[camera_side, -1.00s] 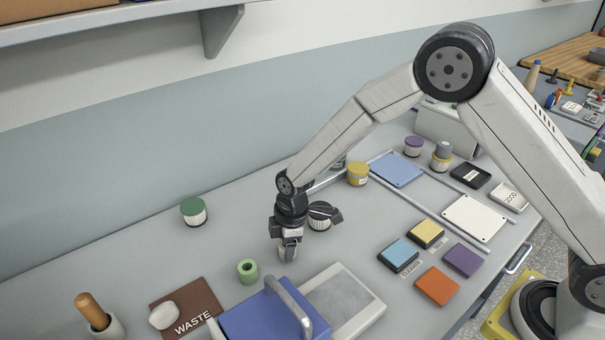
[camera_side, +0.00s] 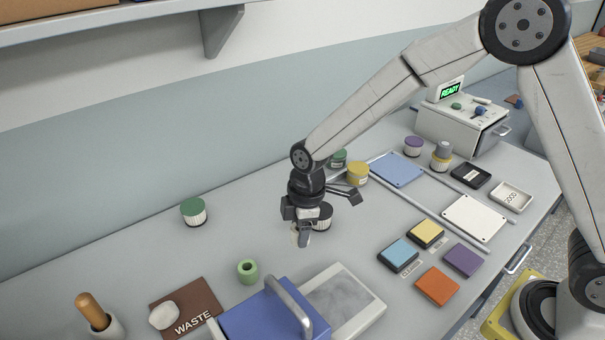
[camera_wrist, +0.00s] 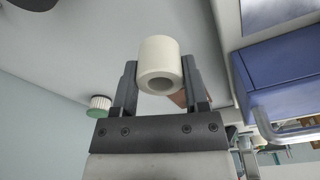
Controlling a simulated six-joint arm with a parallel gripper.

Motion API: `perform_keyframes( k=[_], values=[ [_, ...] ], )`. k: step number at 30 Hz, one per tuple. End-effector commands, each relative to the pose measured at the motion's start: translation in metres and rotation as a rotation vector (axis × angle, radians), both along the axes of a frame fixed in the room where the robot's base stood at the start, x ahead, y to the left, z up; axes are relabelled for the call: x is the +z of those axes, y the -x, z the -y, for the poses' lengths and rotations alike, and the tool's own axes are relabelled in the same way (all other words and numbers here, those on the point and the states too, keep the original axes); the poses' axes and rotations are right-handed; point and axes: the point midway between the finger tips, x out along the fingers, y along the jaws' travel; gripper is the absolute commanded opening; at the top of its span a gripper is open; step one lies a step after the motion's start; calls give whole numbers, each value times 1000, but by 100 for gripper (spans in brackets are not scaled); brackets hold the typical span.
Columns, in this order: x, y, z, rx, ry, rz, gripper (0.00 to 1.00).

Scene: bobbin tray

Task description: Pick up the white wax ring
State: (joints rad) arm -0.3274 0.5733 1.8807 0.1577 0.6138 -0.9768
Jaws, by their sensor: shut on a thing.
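The white wax ring (camera_wrist: 160,62) sits between the two dark fingers of my gripper (camera_wrist: 159,75) in the wrist view. It is a short cream-white tube, and its round hole faces the camera. Both fingers press against its sides. In the side view my gripper (camera_side: 303,238) hangs above the grey bench, and only a pale sliver of the ring (camera_side: 294,237) shows beside a finger. The rest of the ring is hidden there by the gripper.
A green ring (camera_side: 247,271) stands on the bench at lower left of my gripper. A blue-lidded box (camera_side: 262,318) with a grey handle is in front. A brown WASTE mat (camera_side: 207,296) bears a white lump. A white-sided jar (camera_side: 324,216) stands close behind my gripper.

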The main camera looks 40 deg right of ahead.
Motion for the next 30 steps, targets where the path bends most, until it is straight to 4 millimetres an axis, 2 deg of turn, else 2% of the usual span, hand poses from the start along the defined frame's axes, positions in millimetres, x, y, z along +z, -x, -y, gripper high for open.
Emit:
perform_keyframes(
  k=[4,18,30],
  values=[
    [20,15,4,0,-1,3,1],
    [48,78,23,0,-1,1,1],
    [57,99,30,0,0,0,1]
  ],
)
